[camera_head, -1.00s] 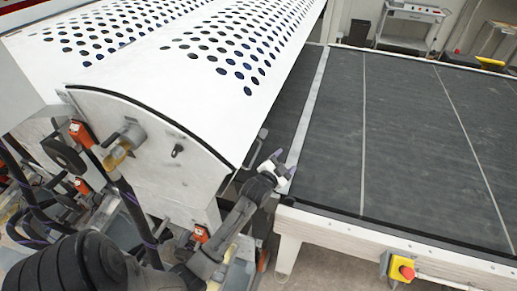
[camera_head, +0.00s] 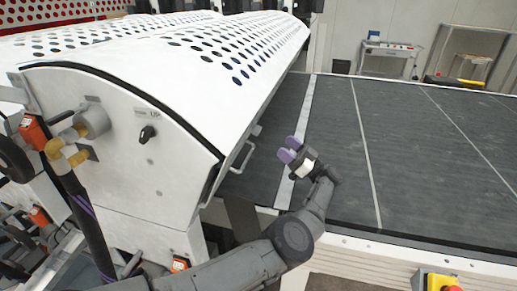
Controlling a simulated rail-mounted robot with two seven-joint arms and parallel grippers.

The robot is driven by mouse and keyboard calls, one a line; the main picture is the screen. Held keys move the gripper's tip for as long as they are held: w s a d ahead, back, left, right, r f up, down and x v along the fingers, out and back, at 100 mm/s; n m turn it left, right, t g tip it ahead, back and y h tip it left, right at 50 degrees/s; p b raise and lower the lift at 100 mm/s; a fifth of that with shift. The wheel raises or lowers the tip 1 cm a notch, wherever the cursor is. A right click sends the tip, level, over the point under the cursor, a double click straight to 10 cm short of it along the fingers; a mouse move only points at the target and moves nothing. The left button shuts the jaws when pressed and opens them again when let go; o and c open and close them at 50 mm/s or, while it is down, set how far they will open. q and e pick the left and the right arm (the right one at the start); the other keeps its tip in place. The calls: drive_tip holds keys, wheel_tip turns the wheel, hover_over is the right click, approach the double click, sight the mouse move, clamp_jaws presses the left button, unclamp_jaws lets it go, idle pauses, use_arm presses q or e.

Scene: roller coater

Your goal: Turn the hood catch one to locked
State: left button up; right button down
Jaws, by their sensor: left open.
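A small black turn knob (camera_head: 147,133), which looks like the hood catch, sits on the white end panel (camera_head: 112,165) of the perforated hood. A small label is beside it, too small to read surely. I cannot tell whether the catch is locked. My left gripper (camera_head: 289,149) is open and empty, with two purple fingertips. It is to the right of the hood, over the edge of the dark conveyor, well apart from the knob. My right gripper is out of view.
A metal handle (camera_head: 242,158) sticks out at the hood's lower right edge. A pipe fitting with a yellow part (camera_head: 66,147) stands out left of the knob. The dark conveyor belt (camera_head: 420,165) is clear. A yellow and red emergency stop (camera_head: 442,283) is at the lower right.

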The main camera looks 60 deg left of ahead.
sight(258, 133)
use_arm(q)
drive_tip(key=shift+s+a+r+n+g+h+p, duration=0.3)
drive_tip(key=shift+s+a+r+h, duration=0.45)
drive_tip(key=shift+s, duration=0.65)
drive_tip(key=shift+s+a+r+n+g+h+p, duration=0.3)
drive_tip(key=shift+s+a+r+h, duration=0.15)
drive_tip(key=shift+s+a+r, duration=0.65)
drive_tip(key=shift+s+a+r+n+g+h+p, duration=0.3)
drive_tip(key=shift+s+a+r+h, duration=0.35)
drive_tip(key=shift+s+r, duration=0.7)
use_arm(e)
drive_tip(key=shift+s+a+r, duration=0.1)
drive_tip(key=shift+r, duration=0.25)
use_arm(q)
drive_tip(key=shift+s+f, duration=0.3)
drive_tip(key=shift+c, duration=0.4)
drive_tip(key=c, duration=0.8)
drive_tip(key=shift+c, duration=0.2)
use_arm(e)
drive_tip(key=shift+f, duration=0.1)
